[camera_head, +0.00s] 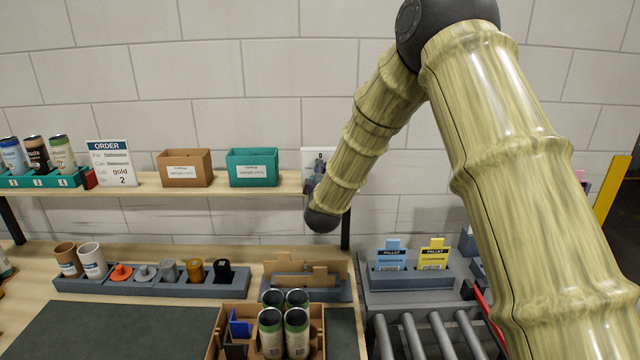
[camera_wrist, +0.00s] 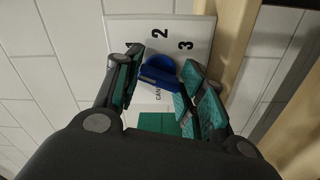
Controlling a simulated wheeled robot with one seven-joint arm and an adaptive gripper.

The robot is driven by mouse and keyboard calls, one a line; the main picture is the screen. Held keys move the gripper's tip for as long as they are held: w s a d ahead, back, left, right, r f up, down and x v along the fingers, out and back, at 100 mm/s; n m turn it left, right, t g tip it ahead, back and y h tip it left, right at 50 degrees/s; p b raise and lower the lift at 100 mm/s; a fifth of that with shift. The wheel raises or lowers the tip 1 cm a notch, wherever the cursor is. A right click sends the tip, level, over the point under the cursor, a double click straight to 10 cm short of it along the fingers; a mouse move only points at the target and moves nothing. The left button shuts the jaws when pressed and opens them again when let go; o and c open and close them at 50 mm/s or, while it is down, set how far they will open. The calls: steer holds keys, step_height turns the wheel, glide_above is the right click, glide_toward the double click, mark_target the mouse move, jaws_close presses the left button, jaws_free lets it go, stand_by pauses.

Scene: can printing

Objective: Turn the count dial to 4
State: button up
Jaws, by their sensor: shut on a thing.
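The count dial is a blue knob (camera_wrist: 160,68) on a white panel (camera_wrist: 118,32) in the wrist view. The numbers 1, 2 and 3 show around its upper and right side; 1 is partly covered by a finger. No 4 is visible, and I cannot tell which number the knob points to. My gripper (camera_wrist: 163,85) has its teal-padded fingers on both sides of the knob, shut on it. In the head view the panel (camera_head: 308,157) stands at the shelf's right end, mostly hidden by my arm, with my gripper (camera_head: 314,186) at it.
A wooden shelf (camera_head: 140,188) carries an order card (camera_head: 110,155) reading "gold" and 2, a brown bin (camera_head: 185,168) and a teal bin (camera_head: 253,168). Below, a crate (camera_head: 228,308) holds several cans. Pallet cards (camera_head: 391,258) and rollers (camera_head: 413,335) are at right.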

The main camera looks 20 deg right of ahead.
steer(key=m+b, duration=0.3)
steer(key=b, duration=0.1)
steer(key=m+b, duration=0.7)
steer(key=m, duration=0.1)
steer(key=shift+a+f+b, duration=0.1)
steer(key=shift+f+b, duration=0.25)
steer(key=shift+b, duration=0.05)
steer(key=m+b, duration=0.4)
steer(key=m, duration=0.1)
steer(key=m+b, duration=0.3)
steer(key=shift+r+m, duration=0.15)
steer(key=shift+m, duration=0.15)
steer(key=m+b, duration=0.4)
steer(key=shift+m, duration=0.3)
steer(key=m+b, duration=0.4)
steer(key=shift+m, duration=0.3)
steer(key=shift+r+m+b, duration=0.2)
steer(key=shift+m+b, duration=1.45)
steer(key=shift+m, duration=0.35)
